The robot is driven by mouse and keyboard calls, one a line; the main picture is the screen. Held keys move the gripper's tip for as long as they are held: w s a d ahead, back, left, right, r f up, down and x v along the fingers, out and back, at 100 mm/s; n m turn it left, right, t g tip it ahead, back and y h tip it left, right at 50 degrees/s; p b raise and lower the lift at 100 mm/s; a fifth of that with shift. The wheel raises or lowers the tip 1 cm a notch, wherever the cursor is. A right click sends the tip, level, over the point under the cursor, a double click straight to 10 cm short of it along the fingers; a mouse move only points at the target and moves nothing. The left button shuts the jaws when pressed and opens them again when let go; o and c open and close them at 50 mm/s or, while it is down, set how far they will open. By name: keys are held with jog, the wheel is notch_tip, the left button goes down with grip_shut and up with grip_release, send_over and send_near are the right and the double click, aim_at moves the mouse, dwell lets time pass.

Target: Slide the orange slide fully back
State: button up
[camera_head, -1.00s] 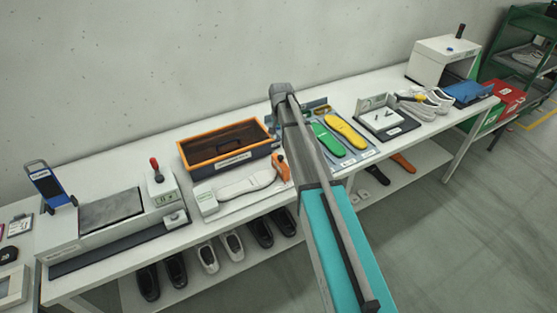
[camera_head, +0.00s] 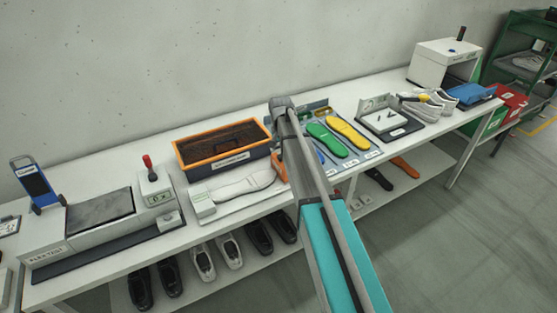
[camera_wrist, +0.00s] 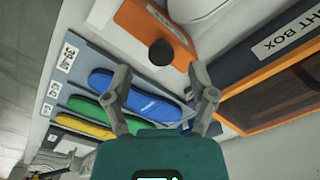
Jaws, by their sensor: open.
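The orange slide (camera_wrist: 150,28) is a block with a round black knob (camera_wrist: 161,52) at the top of the wrist view. In the head view the slide (camera_head: 280,168) shows as a small orange patch at the right end of the white foot gauge (camera_head: 238,190), partly hidden by my arm. My gripper (camera_wrist: 160,78) is open and empty. In the wrist view the knob lies just beyond the gap between its fingers, apart from both as far as I can tell. The fingers hide in the head view behind my arm.
The orange-rimmed LIGHT BOX (camera_wrist: 275,80) lies close to one finger. Blue (camera_wrist: 140,95), green (camera_wrist: 105,110) and yellow (camera_wrist: 82,126) insoles lie on a board to the other side. A flex tester (camera_head: 95,225) stands at the left of the bench.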

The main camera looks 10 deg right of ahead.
aim_at(280, 165)
jog(key=shift+f+b, duration=1.1)
jog(key=shift+f, duration=0.35)
grip_shut()
